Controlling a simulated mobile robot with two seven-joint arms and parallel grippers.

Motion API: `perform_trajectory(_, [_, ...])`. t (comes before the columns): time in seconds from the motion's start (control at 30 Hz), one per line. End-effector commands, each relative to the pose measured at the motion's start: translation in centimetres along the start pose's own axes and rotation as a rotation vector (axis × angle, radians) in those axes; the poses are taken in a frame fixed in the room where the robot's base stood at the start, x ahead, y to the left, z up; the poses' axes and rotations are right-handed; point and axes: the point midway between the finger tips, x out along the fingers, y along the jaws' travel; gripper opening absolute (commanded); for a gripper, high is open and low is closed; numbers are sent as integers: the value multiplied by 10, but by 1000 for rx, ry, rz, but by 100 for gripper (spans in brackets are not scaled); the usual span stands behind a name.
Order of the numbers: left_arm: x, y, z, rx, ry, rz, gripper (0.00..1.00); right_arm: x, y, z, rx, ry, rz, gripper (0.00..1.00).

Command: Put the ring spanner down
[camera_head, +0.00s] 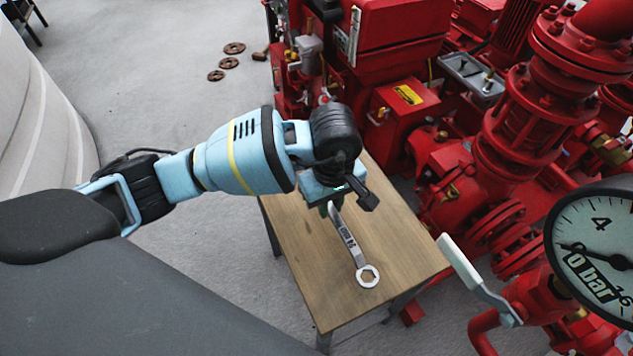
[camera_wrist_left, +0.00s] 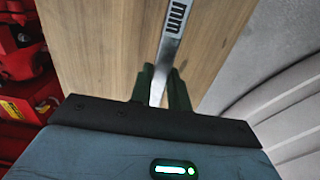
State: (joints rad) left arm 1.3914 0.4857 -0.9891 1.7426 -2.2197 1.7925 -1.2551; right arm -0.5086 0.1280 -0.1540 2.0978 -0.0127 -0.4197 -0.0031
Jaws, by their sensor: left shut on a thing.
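The ring spanner (camera_head: 347,238) is a silver spanner with a ring end and dark lettering on its shank. My left gripper (camera_head: 331,208) is shut on its far end, and the ring end points toward the front of the wooden table (camera_head: 400,255). The spanner is over the tabletop; I cannot tell whether it touches the wood. In the left wrist view the spanner's shank (camera_wrist_left: 172,50) runs up from between the dark green fingers of the left gripper (camera_wrist_left: 162,88), with the table (camera_wrist_left: 100,45) beneath. My right gripper is not in view.
Red pump machinery (camera_head: 500,140) with pipes stands close along the table's right and far sides. A pressure gauge (camera_head: 597,250) and a pale lever handle (camera_head: 470,270) are at the right. Bare tabletop lies around the spanner. Rusty discs (camera_head: 229,62) lie on the floor beyond.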

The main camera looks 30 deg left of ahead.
Motion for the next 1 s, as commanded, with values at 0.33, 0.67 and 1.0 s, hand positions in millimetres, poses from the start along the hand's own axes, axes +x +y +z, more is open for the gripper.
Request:
perform_trajectory(0.33, [8,5,-79,-3,-1,1,0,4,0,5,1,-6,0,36])
perform_trajectory(0.67, [9,7,-107,3,-1,2,0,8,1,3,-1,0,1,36])
perform_trajectory(1.0, [37,7,-105,2,-4,0,0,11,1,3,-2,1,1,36])
